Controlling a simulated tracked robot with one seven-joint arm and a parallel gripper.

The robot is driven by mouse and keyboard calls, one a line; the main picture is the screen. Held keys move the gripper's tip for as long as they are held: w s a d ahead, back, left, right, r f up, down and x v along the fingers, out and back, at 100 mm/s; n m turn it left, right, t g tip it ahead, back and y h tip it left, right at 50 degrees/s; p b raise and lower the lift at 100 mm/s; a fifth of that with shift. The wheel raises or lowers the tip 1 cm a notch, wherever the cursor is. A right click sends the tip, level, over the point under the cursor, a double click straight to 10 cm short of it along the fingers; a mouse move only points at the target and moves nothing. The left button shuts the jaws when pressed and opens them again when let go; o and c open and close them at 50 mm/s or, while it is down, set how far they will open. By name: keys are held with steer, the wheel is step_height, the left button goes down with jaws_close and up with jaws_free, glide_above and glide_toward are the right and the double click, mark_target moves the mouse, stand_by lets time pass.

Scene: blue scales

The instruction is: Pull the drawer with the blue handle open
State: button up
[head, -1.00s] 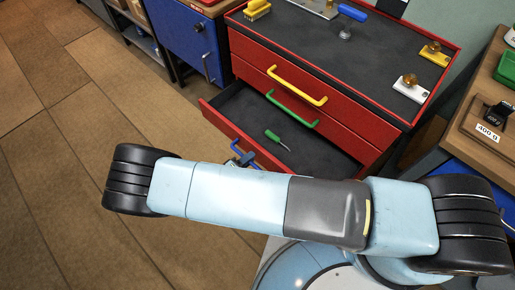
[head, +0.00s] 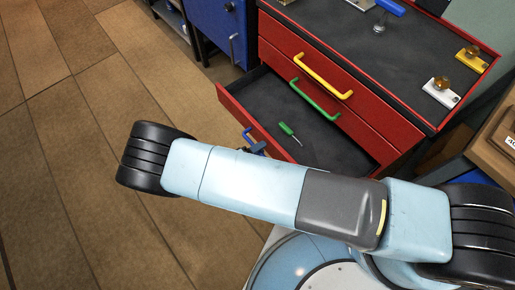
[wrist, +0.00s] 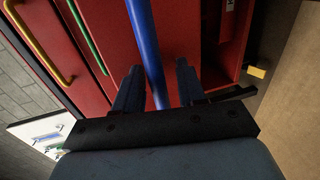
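The bottom drawer (head: 262,102) of the red cabinet (head: 375,118) stands well open. A green screwdriver (head: 288,130) lies on its dark floor. Its blue handle (head: 248,134) shows beside my gripper (head: 257,148) in the head view, partly hidden by my arm. In the wrist view the blue handle (wrist: 146,40) runs between the two fingers of my gripper (wrist: 158,68). The fingers stand apart, one on each side of the bar. A gap shows to the right of the bar, and whether the left finger touches it is unclear.
Shut drawers with a green handle (head: 315,98) and a yellow handle (head: 322,75) sit above. Knobbed pieces (head: 440,92) stand on the cabinet top. A blue cabinet (head: 222,30) is at the back left. The tiled floor (head: 70,150) at left is clear.

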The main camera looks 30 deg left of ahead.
steer(key=v, duration=1.3)
steer(key=shift+s+a, duration=0.2)
steer(key=shift+s, duration=0.2)
